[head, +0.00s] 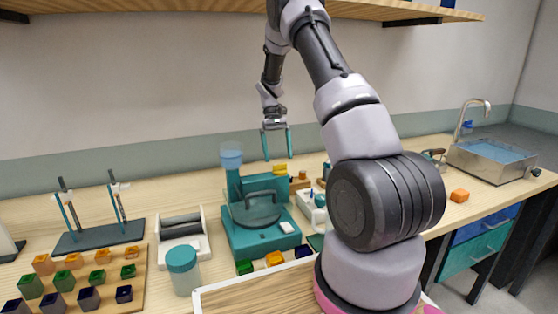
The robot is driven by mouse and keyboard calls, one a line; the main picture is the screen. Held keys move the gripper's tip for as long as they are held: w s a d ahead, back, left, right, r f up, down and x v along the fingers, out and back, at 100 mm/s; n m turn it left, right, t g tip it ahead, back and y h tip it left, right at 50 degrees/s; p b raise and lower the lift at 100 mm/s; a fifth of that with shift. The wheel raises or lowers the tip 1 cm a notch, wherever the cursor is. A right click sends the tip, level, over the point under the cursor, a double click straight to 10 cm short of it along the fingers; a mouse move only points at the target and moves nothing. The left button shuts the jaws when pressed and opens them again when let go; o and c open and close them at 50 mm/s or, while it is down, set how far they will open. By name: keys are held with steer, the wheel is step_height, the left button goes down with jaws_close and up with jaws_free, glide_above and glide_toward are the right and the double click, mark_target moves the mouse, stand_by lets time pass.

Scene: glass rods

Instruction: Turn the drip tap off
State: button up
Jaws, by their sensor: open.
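A teal machine (262,240) stands on the bench with a clear blue cup (231,155) on top of its column. A small yellow part (279,169) shows at the top right of the machine; I cannot tell whether it is the drip tap or how it is turned. A curved metal faucet (472,108) stands at the sink at the far right. My gripper (278,157) is open and empty, pointing down with its two teal fingers apart. In the picture it is just above the yellow part; I cannot tell whether they touch.
A rack with rods (98,235), a board of coloured blocks (130,290), a teal-lidded jar (183,270) and a white-based roller stand (182,235) are on the left. A shelf (200,8) hangs above.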

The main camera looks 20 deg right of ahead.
steer(key=v, duration=0.8)
